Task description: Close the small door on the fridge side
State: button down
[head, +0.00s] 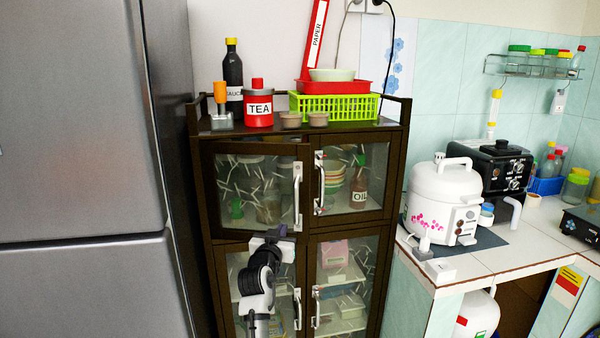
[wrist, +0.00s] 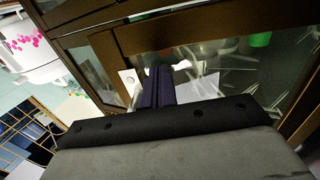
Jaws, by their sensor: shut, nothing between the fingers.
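The small upper-left door (head: 250,149) of the dark brown cabinet is on the fridge side. It has a glass pane and a white vertical handle (head: 297,195) at its right. Its frame looks slightly out from the cabinet, so it seems a little ajar. My gripper (head: 277,233) is shut and empty, in front of the door's lower edge, left of and below the handle. I cannot tell whether it touches the door. In the wrist view, my dark fingers (wrist: 158,86) are together, with brown door framing and glass beyond.
The grey fridge (head: 80,120) stands close on the left. The upper-right door (head: 352,178) looks shut. A sauce bottle, a red tea tin (head: 258,108) and a green basket (head: 335,106) stand on top. A tiled counter (head: 480,255) with a white cooker (head: 440,195) is on the right.

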aim_at(282, 221)
jog(key=shift+w, duration=0.35)
jog(key=shift+b+x, duration=0.65)
jog(key=shift+x, duration=0.7)
jog(key=shift+a, duration=0.2)
jog(key=shift+w, duration=0.15)
jog(key=shift+w+a+b, duration=0.1)
jog(key=shift+w+b, duration=0.6)
jog(key=shift+w, duration=0.45)
